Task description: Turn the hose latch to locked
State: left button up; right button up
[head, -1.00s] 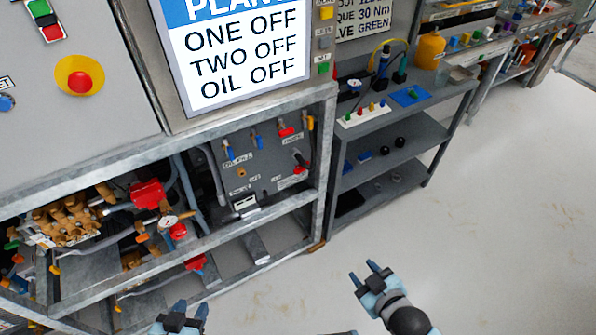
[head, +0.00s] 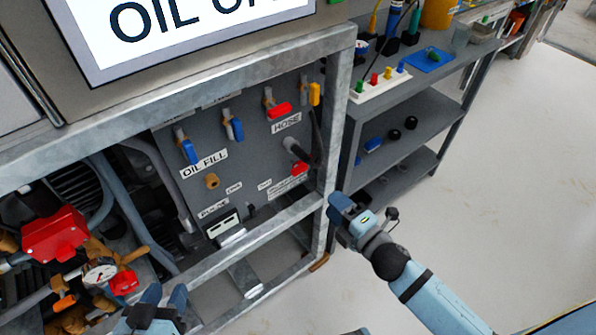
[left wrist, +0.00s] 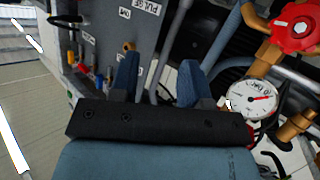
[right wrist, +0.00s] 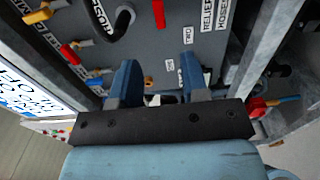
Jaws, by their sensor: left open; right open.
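The grey panel (head: 240,165) sits inside the metal frame. At its right, below the HOSE label (head: 287,123), a black hose fitting (head: 292,147) sticks out. A small red part (head: 299,169) just below it looks like the hose latch; its setting is too small to read. In the right wrist view a red piece (right wrist: 158,13) shows beside the black hose (right wrist: 116,28). My right gripper (head: 342,207) is open and empty, by the frame's right post, apart from the latch. My left gripper (head: 164,296) is open and empty, low in front of the frame.
The frame's right post (head: 338,130) and lower rail (head: 265,228) border the panel. Blue handles (head: 188,150) and a red handle (head: 279,110) stick out above. A red-topped valve (head: 55,235) and gauge (head: 100,272) are at left. Shelves (head: 400,150) stand right; the floor there is clear.

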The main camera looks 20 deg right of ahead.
aim_at(302, 172)
jog(key=b+x, duration=0.1)
jog(key=x, duration=1)
jog(key=shift+w+a, duration=0.15)
jog(key=shift+w, duration=0.25)
pick_arm(q)
jog(key=shift+w+d+r+t+h, duration=0.2)
jog(key=shift+d+r+t, duration=0.15)
jog(key=shift+r, duration=0.35)
jog(key=shift+w+d+r+t+h, duration=0.2)
jog(key=shift+d+r+t, duration=0.15)
jog(key=shift+r, duration=0.3)
pick_arm(e)
jog(key=shift+w+a, duration=0.15)
jog(key=shift+w, duration=0.3)
grip_shut()
